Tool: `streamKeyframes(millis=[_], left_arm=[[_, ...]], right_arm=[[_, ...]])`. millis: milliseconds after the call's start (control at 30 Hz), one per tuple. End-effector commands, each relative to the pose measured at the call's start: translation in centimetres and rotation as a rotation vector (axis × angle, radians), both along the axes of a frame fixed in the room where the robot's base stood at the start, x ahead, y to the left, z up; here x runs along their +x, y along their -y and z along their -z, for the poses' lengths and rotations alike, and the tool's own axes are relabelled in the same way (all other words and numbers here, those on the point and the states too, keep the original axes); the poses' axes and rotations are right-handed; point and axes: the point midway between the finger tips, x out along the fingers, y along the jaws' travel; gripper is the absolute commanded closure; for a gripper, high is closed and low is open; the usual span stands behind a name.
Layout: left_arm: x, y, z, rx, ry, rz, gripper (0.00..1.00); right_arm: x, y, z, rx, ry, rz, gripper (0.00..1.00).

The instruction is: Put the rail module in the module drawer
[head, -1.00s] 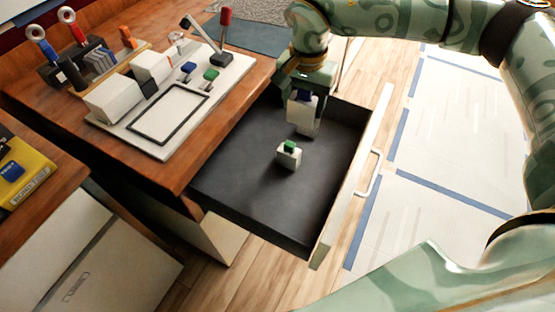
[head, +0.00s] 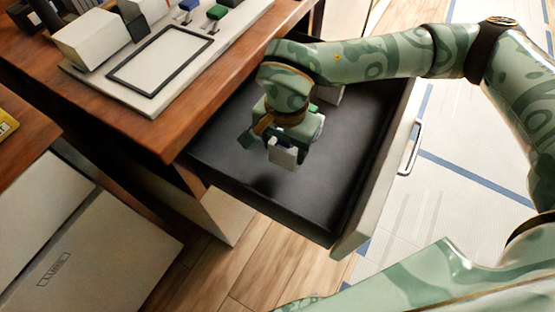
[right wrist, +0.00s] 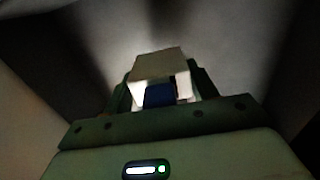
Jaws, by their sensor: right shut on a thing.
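My right gripper (head: 284,146) is shut on a white rail module (head: 283,156) with a dark blue part. It holds it inside the open module drawer (head: 345,215), over the left front of the dark floor; a shadow lies below it. In the right wrist view, the white module (right wrist: 160,63) and its blue part (right wrist: 159,96) sit between the fingers of my gripper (right wrist: 163,90). Whether the module touches the floor, I cannot tell. A white module with a green top (head: 330,95) stands in the drawer, partly hidden behind my wrist. My left gripper is not in view.
The wooden desk (head: 150,140) borders the drawer on the left. On it lies a white board (head: 215,72) with a black-framed panel, white blocks and blue and green pieces. The drawer's pale front with a handle (head: 411,148) is at right. The near drawer floor is clear.

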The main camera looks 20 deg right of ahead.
Motion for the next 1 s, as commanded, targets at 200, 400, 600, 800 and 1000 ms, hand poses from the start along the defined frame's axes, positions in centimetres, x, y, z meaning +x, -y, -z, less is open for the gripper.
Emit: streamKeyframes(millis=[200,400,600,800,1000], left_arm=[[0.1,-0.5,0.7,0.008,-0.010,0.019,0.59],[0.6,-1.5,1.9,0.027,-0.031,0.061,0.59],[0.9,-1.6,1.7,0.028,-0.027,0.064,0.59],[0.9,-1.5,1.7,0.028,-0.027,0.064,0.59],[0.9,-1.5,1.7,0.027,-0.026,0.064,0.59]], right_arm=[[-0.7,-1.4,2.0,0.000,-0.003,-0.002,0.67],[-0.7,-1.3,5.1,0.000,-0.004,0.001,0.67],[-0.7,-1.3,4.7,-0.001,0.002,0.001,0.67],[-0.6,-1.3,4.9,0.000,0.003,0.000,0.34],[-0.6,-1.3,4.9,-0.001,0.002,0.000,0.20]])
